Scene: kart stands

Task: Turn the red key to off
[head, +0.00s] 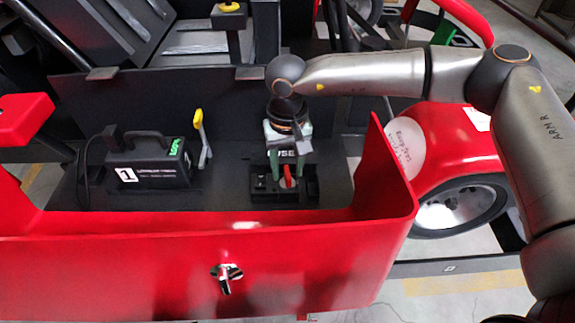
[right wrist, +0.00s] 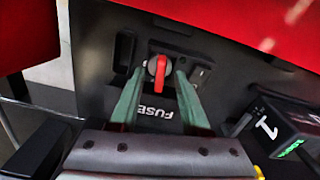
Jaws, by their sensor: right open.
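The red key (head: 287,176) stands on a black switch panel (head: 262,196) inside the red kart body. In the right wrist view the red key (right wrist: 161,74) sits on a round pale base, its handle running roughly up and down the picture. My right gripper (head: 287,168) reaches down from above. Its two green fingers are open, one on each side of the key, and they also show in the right wrist view (right wrist: 160,80). I see a gap between each finger and the key; whether a tip touches the panel I cannot tell. My left gripper is not in view.
A black box marked 1 (head: 150,163) and a yellow-topped lever (head: 201,138) stand left of the panel. The red front wall (head: 180,270) with a silver knob (head: 226,277) is nearest me. A red wheel cover (head: 450,150) is at right.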

